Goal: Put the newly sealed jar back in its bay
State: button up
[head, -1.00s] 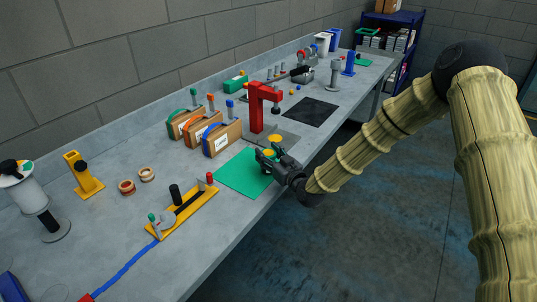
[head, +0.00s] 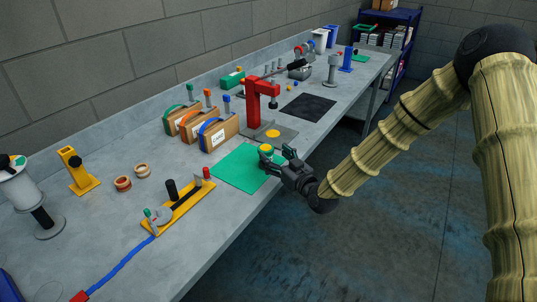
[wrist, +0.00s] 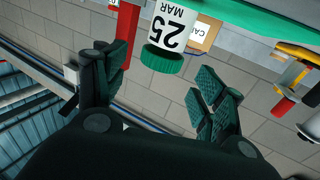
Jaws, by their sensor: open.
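The wrist view is upside down and shows the jar (wrist: 170,28) upright, with a white "25 MAR" label and a green cap-like end. My gripper (head: 277,156) is open at the front edge of the mat, its fingers pointing at the jar. In the wrist view the jar is seen between and beyond the spread fingers (wrist: 160,88), with clear gaps on both sides. I cannot tell which place is the bay.
A red press (head: 262,92) stands behind the mat; a yellow disc (head: 273,133) lies on its grey plate. Boxes with coloured handles (head: 220,136) stand behind the mat. A yellow fixture (head: 182,208) is to the left. A dark mat (head: 308,107) to the right is bare.

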jog(key=b+v, duration=0.1)
jog(key=v, duration=0.5)
jog(key=shift+s+b, duration=0.15)
jog(key=shift+b, duration=0.15)
